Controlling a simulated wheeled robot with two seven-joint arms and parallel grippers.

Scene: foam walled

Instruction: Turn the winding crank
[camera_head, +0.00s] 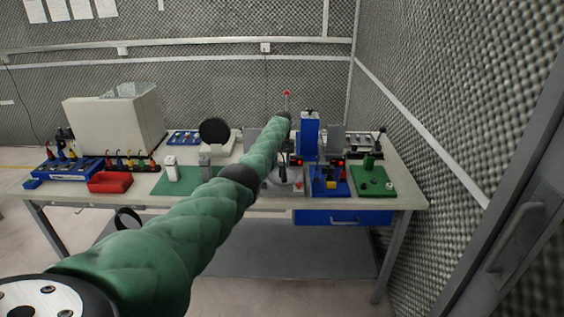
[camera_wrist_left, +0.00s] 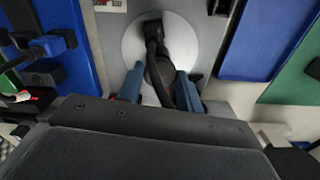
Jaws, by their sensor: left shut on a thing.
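My left arm in its green sleeve reaches over the workbench in the head view. In the left wrist view my left gripper (camera_wrist_left: 158,88) has its two blue fingers on either side of the black winding crank (camera_wrist_left: 157,60), shut on its handle. The crank lies across a round light-grey disc (camera_wrist_left: 192,38). The disc also shows in the head view (camera_head: 287,182), partly hidden by my arm. The left gripper is small and mostly hidden there. My right gripper is in neither view.
On the workbench (camera_head: 408,198) a blue upright device (camera_head: 309,136) stands just right of my gripper. A red tray (camera_head: 109,182) and a large pale box (camera_head: 115,125) are at the left. A patterned wall closes the right side.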

